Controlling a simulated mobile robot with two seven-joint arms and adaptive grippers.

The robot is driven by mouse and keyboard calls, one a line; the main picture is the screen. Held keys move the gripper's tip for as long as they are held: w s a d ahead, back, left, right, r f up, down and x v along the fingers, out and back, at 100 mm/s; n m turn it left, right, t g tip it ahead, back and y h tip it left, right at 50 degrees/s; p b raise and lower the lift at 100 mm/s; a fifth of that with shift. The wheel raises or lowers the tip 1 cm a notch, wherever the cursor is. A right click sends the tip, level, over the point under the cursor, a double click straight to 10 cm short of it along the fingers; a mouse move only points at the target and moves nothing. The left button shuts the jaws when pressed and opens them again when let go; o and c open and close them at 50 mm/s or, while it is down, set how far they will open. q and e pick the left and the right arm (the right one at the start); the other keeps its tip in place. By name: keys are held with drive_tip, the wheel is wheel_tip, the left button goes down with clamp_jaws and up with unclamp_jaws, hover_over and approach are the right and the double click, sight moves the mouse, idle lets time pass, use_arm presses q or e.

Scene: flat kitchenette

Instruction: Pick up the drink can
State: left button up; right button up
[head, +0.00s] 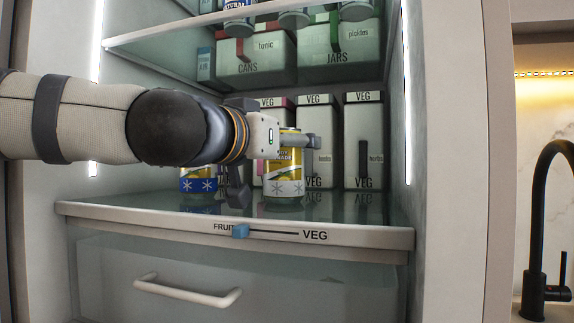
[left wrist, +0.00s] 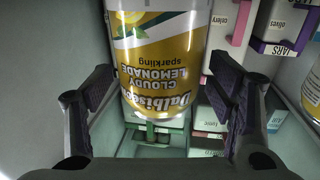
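A yellow drink can (head: 284,178) with a pale lower band stands upright on the glass fridge shelf near its front edge. In the left wrist view the lemonade can (left wrist: 160,65) appears upside down, its label reading "Cloudy Lemonade". My left gripper (head: 275,165) is at the can, covering part of it in the head view. In the left wrist view its fingers (left wrist: 160,97) are spread, one on each side of the can, and look open. I cannot tell whether either pad touches it. My right gripper is not in view.
A second can (head: 198,182) with a blue band stands to the left, partly behind my arm. White VEG boxes (head: 314,145) stand behind. An upper shelf (head: 150,38) holds bins. A drawer (head: 190,290) is below; a black tap (head: 540,230) is at right.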

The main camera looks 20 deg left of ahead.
use_arm(q)
drive_tip(key=shift+w+f, duration=0.15)
drive_tip(key=shift+w, duration=0.05)
drive_tip(key=c, duration=1.3)
